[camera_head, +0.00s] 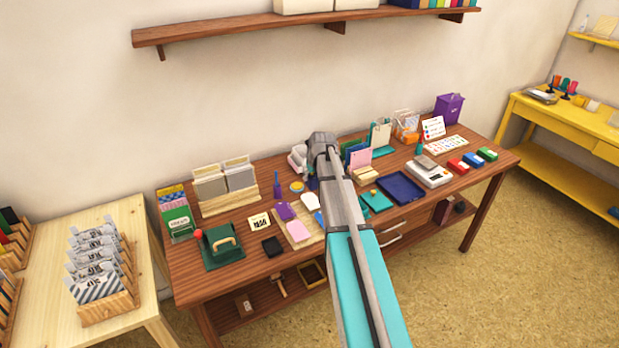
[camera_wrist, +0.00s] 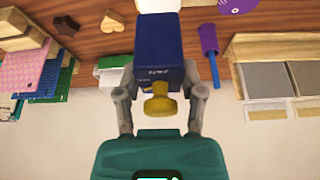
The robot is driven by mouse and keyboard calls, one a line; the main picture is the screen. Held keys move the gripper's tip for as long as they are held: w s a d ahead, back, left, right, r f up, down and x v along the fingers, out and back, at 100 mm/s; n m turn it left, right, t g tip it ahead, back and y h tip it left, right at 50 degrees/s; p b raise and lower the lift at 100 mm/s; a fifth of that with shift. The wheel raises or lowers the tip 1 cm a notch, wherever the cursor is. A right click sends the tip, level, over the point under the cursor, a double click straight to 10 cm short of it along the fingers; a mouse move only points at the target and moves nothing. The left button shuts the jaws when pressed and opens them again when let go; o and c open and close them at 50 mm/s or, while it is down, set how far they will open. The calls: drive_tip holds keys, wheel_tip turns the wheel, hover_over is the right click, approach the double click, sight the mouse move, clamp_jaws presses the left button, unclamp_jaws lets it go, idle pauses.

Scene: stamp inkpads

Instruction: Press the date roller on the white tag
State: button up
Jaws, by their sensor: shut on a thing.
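My gripper (camera_wrist: 160,80) is shut on a dark blue block with a yellow knob (camera_wrist: 156,50), which looks like the date roller. The fingers hold it from both sides in the wrist view. In the head view a small dark blue part of it (camera_head: 313,184) shows beside my arm, which hides most of the gripper. A white tag (camera_head: 310,201) lies on the table near the tan board, just below the roller in the picture. A white patch (camera_wrist: 158,5) at the top edge of the wrist view is likely that tag, partly hidden by the block. I cannot tell whether they touch.
A purple tag (camera_head: 285,211) and a pink tag (camera_head: 298,230) lie left of the white one. A purple-handled tool (camera_wrist: 209,50) stands close to the right finger in the wrist view. A green punch (camera_head: 221,246), a dark tray (camera_head: 401,188) and a wooden rack (camera_head: 228,203) surround the spot.

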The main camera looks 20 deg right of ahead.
sight(312, 188)
drive_tip(key=shift+f, duration=0.1)
drive_tip(key=shift+f+b, duration=2.9)
drive_tip(key=shift+b, duration=0.1)
drive_tip(key=shift+f+b, duration=0.5)
drive_tip(key=shift+r, duration=0.1)
drive_tip(key=shift+r+p, duration=3.45)
drive_tip(key=shift+p, duration=0.1)
